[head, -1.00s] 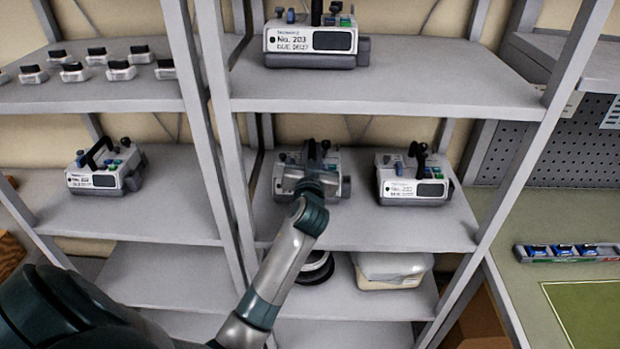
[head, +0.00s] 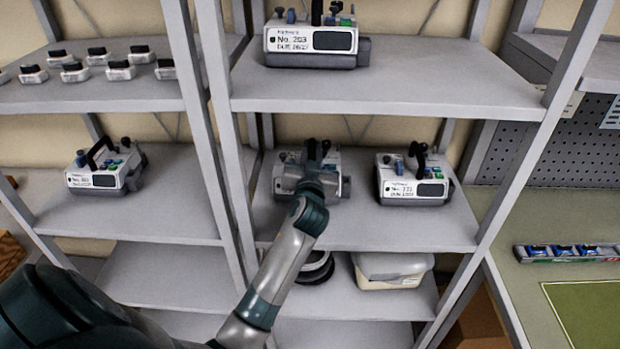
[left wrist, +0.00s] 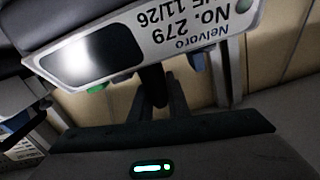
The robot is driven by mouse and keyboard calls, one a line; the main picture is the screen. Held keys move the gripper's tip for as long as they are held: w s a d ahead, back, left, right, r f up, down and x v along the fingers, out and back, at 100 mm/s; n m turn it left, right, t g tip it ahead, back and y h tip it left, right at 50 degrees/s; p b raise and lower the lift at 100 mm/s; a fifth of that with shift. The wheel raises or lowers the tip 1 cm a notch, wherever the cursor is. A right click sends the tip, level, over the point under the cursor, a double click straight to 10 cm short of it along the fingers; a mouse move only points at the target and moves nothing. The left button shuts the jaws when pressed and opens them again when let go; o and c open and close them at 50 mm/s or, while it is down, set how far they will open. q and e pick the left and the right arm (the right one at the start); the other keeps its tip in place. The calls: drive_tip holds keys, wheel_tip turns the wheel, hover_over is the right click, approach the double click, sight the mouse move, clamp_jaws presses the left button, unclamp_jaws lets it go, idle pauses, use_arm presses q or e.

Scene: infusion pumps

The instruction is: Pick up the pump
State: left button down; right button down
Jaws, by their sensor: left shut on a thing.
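The pump (head: 283,176), a white and grey box, is on the middle shelf of the right-hand rack section. My left gripper (head: 317,152) is over it, shut on its dark handle. My forearm and gripper cover much of the pump's front in the head view. In the left wrist view, the pump (left wrist: 195,38) appears upside down, with a dark screen and a label reading Nelvoro, No. 279 and 11/26. The gripper's fingers (left wrist: 158,95) are by the dark handle there. Whether the pump touches the shelf is hard to tell. My right gripper is out of view.
A similar pump (head: 412,180) stands close to the right on the same shelf (head: 400,228). Another pump (head: 315,42) stands on the shelf above, and one (head: 105,168) on the left section. A rack upright (head: 222,150) stands left of my arm. A pale lidded box (head: 392,270) is below.

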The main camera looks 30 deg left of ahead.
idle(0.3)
use_arm(q)
drive_tip(key=shift+r, duration=0.15)
drive_tip(key=shift+r+b, duration=1.15)
drive_tip(key=shift+r, duration=3.85)
drive_tip(key=shift+f, duration=0.1)
